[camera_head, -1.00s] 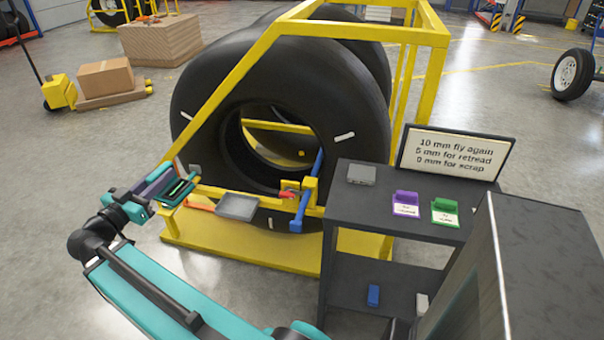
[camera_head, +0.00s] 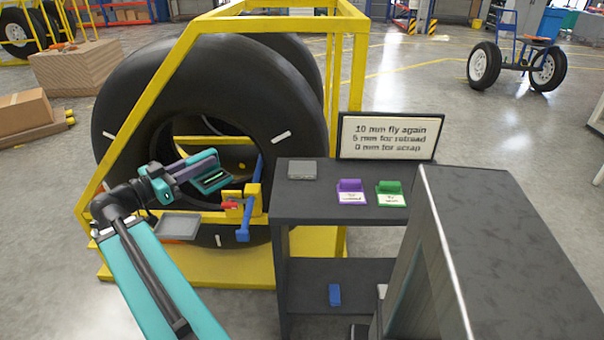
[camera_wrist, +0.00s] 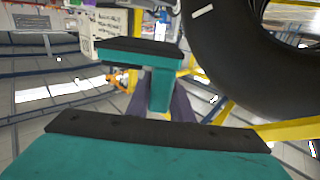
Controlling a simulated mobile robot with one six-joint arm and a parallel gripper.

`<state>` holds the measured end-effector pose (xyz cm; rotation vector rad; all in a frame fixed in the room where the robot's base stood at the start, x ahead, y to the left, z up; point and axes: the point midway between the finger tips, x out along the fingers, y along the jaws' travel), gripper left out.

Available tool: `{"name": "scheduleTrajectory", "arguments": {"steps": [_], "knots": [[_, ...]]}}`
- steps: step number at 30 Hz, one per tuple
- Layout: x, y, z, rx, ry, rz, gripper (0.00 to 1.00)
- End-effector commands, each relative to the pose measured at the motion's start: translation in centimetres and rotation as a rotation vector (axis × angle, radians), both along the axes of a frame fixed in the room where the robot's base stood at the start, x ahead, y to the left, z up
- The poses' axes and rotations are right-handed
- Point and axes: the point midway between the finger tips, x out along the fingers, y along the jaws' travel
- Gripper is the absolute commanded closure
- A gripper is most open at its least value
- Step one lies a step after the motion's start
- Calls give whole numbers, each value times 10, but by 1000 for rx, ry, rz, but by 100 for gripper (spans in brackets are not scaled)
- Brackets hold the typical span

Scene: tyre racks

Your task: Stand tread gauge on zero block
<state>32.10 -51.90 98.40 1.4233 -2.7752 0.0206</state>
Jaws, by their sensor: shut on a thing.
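My gripper (camera_head: 212,176), with teal fingers and dark pads, is in front of the big tyre's opening, left of the cart. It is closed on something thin. Only a narrow pale strip shows between the pads, and I cannot make out the tread gauge's shape. A small flat grey block (camera_head: 302,169), which looks like the zero block, lies on the cart top's left side. Nothing stands on it. The gripper is well to its left and apart from it.
The dark cart (camera_head: 325,207) carries a purple card holder (camera_head: 350,186), a green one (camera_head: 390,188) and a sign (camera_head: 388,137). A blue item (camera_head: 335,295) lies on its lower shelf. The yellow rack (camera_head: 180,265) holds the tyre (camera_head: 110,115), with a grey tray (camera_head: 177,226) and a blue-handled clamp (camera_head: 245,220) in front.

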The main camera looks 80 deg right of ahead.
Motion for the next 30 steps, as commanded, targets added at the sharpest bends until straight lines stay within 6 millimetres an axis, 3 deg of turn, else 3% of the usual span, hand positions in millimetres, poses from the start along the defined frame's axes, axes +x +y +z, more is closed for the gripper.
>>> {"name": "scheduleTrajectory", "arguments": {"steps": [9, 18, 24, 30], "knots": [[-93, -28, -5, 6, -7, -194, 100], [-175, -38, -6, 12, -14, -362, 100], [-205, -39, -6, 17, -16, -422, 100], [-212, -39, -5, 18, -17, -436, 100]]}}
